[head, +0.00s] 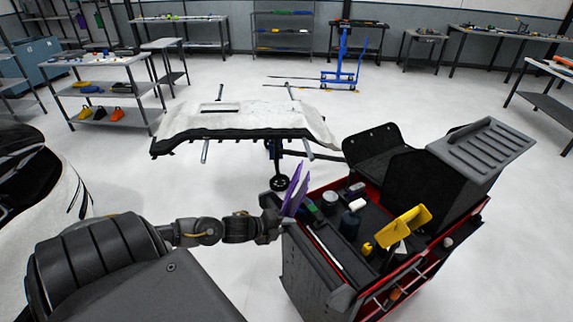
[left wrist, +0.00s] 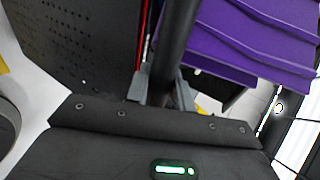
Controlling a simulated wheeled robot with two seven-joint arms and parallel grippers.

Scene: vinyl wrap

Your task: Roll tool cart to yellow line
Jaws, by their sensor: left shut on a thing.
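The tool cart (head: 318,268) stands at the front right, dark grey with red edges. Its top tray holds several tools and bottles. My left gripper (head: 278,212) is at the cart's left top corner. In the left wrist view, my left gripper (left wrist: 163,100) is shut around a dark bar (left wrist: 178,40), which looks like the cart's handle. A perforated dark side panel (left wrist: 75,40) is beside it. A small yellow patch (left wrist: 4,66) shows on the floor at the left edge; I cannot tell whether it is the yellow line. My right gripper is not in view.
A bumper on a stand (head: 240,118) stands just beyond the cart. Shelves (head: 112,88) and benches line the walls, with a blue lift (head: 342,60) at the back. Open white floor lies between.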

